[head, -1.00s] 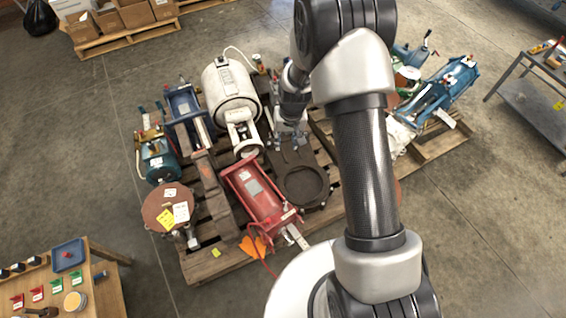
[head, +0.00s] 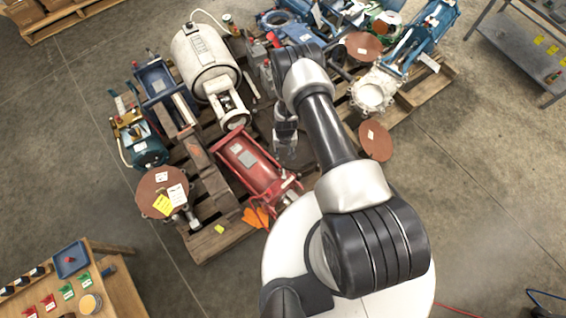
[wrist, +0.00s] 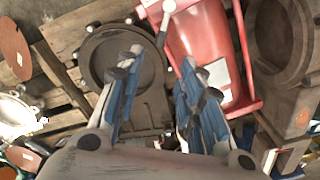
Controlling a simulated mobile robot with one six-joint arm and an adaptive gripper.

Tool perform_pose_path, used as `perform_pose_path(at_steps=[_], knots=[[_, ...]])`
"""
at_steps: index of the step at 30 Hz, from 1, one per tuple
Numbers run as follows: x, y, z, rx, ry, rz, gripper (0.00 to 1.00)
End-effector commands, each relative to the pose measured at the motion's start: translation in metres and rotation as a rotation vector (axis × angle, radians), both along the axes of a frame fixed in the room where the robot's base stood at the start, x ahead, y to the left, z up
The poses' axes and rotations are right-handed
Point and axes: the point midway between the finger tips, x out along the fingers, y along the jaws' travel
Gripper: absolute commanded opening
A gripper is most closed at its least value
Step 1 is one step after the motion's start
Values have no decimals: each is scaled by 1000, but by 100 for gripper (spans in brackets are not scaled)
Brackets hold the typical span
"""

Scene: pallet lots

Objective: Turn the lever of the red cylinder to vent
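The red cylinder (head: 256,168) lies on the wooden pallet, with a white label on its body, in the head view. In the wrist view its red body (wrist: 200,35) fills the top, just beyond my fingers. A pale round knob with a dark stem (wrist: 168,8) shows at its left edge; I cannot tell if this is the lever, or its setting. My gripper (wrist: 152,80) has its two blue-padded fingers spread apart with nothing between them. In the head view the gripper (head: 286,148) hangs just above and right of the red cylinder, partly hidden by my arm.
A dark ring-shaped flange plate (wrist: 122,55) lies left of the red cylinder in the wrist view. A white tank (head: 205,60), a rusty round disc (head: 160,190) and blue machines crowd the pallet (head: 215,240). A side table with colored tags (head: 100,295) stands at lower left.

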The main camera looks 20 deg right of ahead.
Motion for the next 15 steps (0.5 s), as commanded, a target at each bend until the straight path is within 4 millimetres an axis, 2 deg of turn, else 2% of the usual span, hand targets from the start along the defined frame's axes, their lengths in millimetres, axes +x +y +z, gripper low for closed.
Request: perform_pose_path(at_steps=[1, 6, 12, 15], knots=[[-1, 0, -17, 0, 1, 1, 35], [0, 1, -54, 0, 0, 0, 35], [0, 2, -92, 0, 1, 1, 35], [0, 2, -105, 0, 0, 1, 35]])
